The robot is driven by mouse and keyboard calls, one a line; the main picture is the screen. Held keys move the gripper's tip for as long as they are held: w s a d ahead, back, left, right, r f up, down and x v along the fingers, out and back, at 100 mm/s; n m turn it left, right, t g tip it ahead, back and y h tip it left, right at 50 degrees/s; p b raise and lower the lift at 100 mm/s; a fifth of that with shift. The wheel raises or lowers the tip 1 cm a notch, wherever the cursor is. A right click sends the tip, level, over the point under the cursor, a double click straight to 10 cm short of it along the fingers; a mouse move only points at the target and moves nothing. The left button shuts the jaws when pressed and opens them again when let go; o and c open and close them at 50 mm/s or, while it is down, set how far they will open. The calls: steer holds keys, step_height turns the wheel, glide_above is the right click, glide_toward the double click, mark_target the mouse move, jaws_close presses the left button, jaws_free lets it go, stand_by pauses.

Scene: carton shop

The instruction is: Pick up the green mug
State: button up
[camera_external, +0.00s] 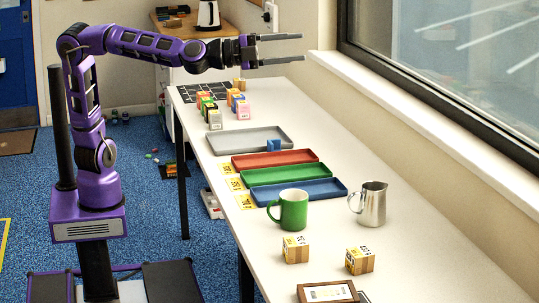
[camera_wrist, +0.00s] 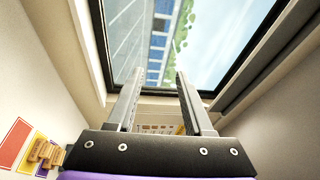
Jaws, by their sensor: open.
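The green mug (camera_external: 293,209) stands upright on the white table in the external view, near the front end of the blue tray. Its handle points left. My gripper (camera_external: 300,49) is raised over the far part of the table, high above and well away from the mug. Its two long fingers point right, toward the window side. They are apart with nothing between them. In the wrist view my gripper (camera_wrist: 156,92) shows the same open, empty fingers against the window. The mug is not visible in the wrist view.
A metal pitcher (camera_external: 370,204) stands just right of the mug. Small cartons (camera_external: 295,249) and a framed label (camera_external: 327,292) lie in front. Behind are a blue tray (camera_external: 325,187), green tray (camera_external: 283,172), red tray (camera_external: 274,158) and grey tray (camera_external: 247,140). The window wall bounds the right side.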

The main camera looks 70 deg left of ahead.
steer(key=d+r+m+h, duration=0.2)
steer(key=d+h, duration=0.1)
steer(key=d, duration=0.1)
steer(key=w+a+r+n+t+y, duration=0.1)
steer(key=w+a+n+y, duration=0.3)
steer(key=a, duration=0.4)
steer(key=w+a+r+n+y, duration=0.1)
steer(key=w+a+n+y, duration=0.1)
steer(key=w+a+n, duration=0.5)
steer(key=a+f+n+g+y+p, duration=0.1)
steer(key=a+f+n+g+y, duration=0.2)
steer(key=a+f+n+g, duration=0.55)
steer(key=a+f+n+g+y+p, duration=0.1)
steer(key=a+f+n+y, duration=0.35)
steer(key=a+f, duration=0.95)
steer(key=s+a+f+n+g+h+p, duration=0.1)
steer(key=s+a+f+n+g+h, duration=0.1)
steer(key=f+n, duration=0.15)
steer(key=s+a+f+n+g+h, duration=0.1)
steer(key=s+f+n+g+h, duration=0.15)
steer(key=f, duration=0.25)
steer(key=n+g+h+p, duration=0.3)
steer(key=n+h, duration=1)
glide_toward(303, 193)
steer(key=b+x, duration=0.1)
steer(key=x, duration=0.9)
steer(key=shift+d, duration=0.3)
jaws_close()
